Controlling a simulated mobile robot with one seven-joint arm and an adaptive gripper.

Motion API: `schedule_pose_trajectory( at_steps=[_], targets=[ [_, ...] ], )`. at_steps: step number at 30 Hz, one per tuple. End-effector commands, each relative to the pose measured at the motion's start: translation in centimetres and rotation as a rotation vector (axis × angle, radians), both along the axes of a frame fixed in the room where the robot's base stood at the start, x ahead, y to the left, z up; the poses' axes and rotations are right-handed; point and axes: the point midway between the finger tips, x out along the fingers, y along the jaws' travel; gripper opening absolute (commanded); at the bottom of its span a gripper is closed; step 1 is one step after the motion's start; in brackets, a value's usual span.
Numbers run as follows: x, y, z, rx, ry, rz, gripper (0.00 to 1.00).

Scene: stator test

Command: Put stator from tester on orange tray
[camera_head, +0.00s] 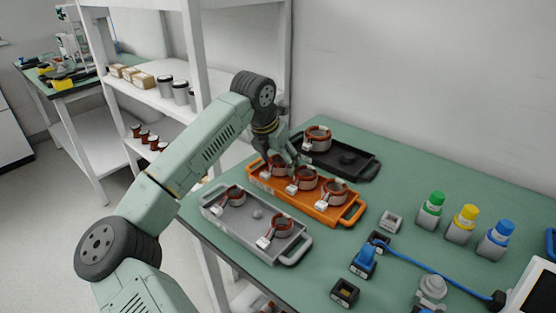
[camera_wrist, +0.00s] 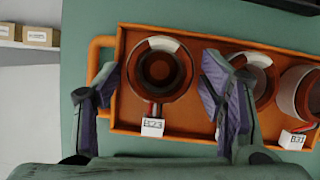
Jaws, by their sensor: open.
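The orange tray (camera_head: 353,211) lies on the green table with three copper-and-grey stators. The leftmost stator (camera_head: 277,166) is under my gripper (camera_head: 285,156). In the wrist view, this stator (camera_wrist: 160,46) shows between the two open fingers of my gripper (camera_wrist: 160,75), with a white tag (camera_wrist: 153,127) below it. The fingers hold nothing; whether they reach down to its height I cannot tell. The middle stator (camera_head: 304,179) and the right stator (camera_head: 334,191) stand farther along the tray. No stator shows in the tester gear, a blue device (camera_head: 364,261) with a cable.
A grey tray (camera_head: 292,258) with two stators lies in front of the orange tray. A black tray (camera_head: 363,170) with one stator lies behind. Green, yellow and blue-capped bottles (camera_head: 462,224) stand at the right. A screen (camera_head: 532,290) is at the right edge. White shelves (camera_head: 197,60) stand at the left.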

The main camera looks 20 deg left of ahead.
Motion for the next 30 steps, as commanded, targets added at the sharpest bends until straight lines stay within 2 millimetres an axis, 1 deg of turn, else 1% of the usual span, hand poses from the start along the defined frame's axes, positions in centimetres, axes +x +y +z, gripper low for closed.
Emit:
schedule_pose_trajectory(
  at_steps=[21, 30],
  targets=[
    [0.0, 0.0, 3.7, 0.001, 0.000, 0.000, 0.64],
    [0.0, 0.0, 4.9, -0.001, 0.000, 0.000, 0.64]
  ],
)
